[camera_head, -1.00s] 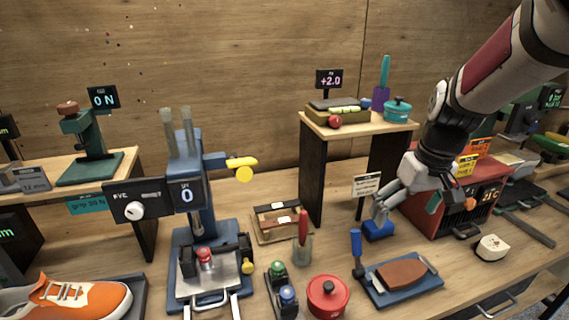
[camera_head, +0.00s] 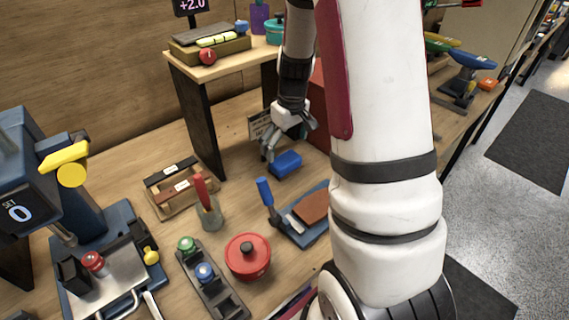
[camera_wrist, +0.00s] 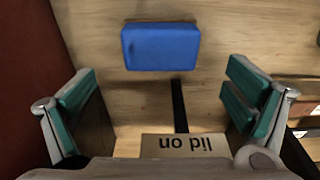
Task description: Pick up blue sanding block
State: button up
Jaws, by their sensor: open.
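The blue sanding block (camera_head: 285,164) lies flat on the wooden bench in the head view, below and slightly right of my gripper. In the wrist view the blue block (camera_wrist: 160,46) lies at the top, centred between the fingers but beyond their tips. My gripper (camera_head: 288,146) is open and empty above the bench. Its two green-padded fingers (camera_wrist: 165,103) stand wide apart in the wrist view. I see no contact between the fingers and the block.
A sign on a black stand (camera_wrist: 180,144) is between the fingers in the wrist view. A shelf (camera_head: 197,115) stands left of my gripper. A blue board with a brown pad (camera_head: 300,232) and a red pot (camera_head: 247,258) are in front. A dark red box stands right.

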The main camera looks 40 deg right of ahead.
aim_at(286, 159)
jog(key=shift+f, duration=3.05)
jog(key=c, duration=1.3)
